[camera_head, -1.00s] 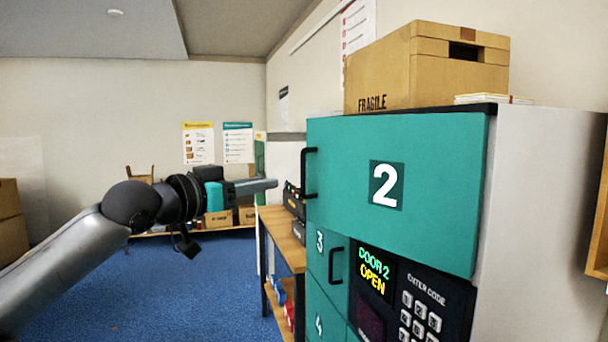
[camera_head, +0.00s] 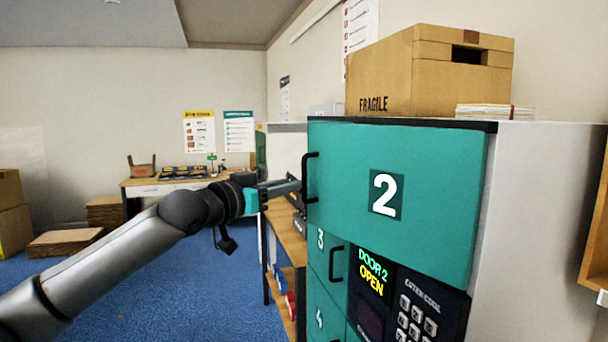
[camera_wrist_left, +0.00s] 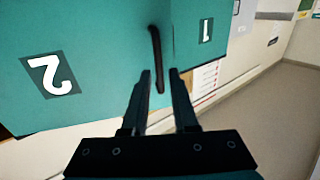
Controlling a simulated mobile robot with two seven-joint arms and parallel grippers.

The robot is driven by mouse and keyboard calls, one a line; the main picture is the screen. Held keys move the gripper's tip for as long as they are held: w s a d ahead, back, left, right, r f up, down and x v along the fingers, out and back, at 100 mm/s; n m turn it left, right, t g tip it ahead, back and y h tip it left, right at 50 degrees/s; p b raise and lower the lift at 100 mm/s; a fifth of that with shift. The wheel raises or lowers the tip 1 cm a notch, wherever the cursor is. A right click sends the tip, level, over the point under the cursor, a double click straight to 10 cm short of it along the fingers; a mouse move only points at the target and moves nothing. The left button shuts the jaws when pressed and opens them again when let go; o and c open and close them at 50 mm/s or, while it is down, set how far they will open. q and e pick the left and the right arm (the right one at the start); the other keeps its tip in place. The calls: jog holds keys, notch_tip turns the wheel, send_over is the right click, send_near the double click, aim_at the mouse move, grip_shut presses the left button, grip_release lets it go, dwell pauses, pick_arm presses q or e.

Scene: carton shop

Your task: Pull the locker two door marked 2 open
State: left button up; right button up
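The teal locker door marked 2 (camera_head: 420,190) fills the right middle of the head view. Its black bar handle (camera_head: 306,178) is at its left edge. The door looks closed or nearly so; I cannot tell if it is slightly ajar. My left gripper (camera_head: 294,187) comes in from the left, with its fingers close to the handle. In the left wrist view, the two fingers (camera_wrist_left: 161,73) are apart and the handle (camera_wrist_left: 155,45) shows between their tips, with a gap on each side. The door (camera_wrist_left: 90,65) appears inverted there. My right gripper is out of view.
A keypad panel (camera_head: 410,310) below the door reads "DOOR 2 OPEN". Door 3 with its handle (camera_head: 335,264) is beside it. A FRAGILE carton (camera_head: 385,78) stands on the locker. A wooden bench (camera_head: 287,238) stands left of the locker. Blue floor (camera_head: 180,290) is open at left.

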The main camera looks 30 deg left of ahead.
aim_at(304, 195)
pick_arm(q)
jog(key=shift+w+d+r, duration=0.15)
jog(key=shift+w+d, duration=0.05)
jog(key=shift+w, duration=0.25)
jog(key=shift+w+d+p, duration=0.2)
jog(key=shift+w+p, duration=0.35)
jog(key=shift+w, duration=0.7)
jog(key=shift+w+d+p, duration=0.15)
jog(key=shift+w+p, duration=0.35)
jog(key=shift+w, duration=0.75)
grip_shut()
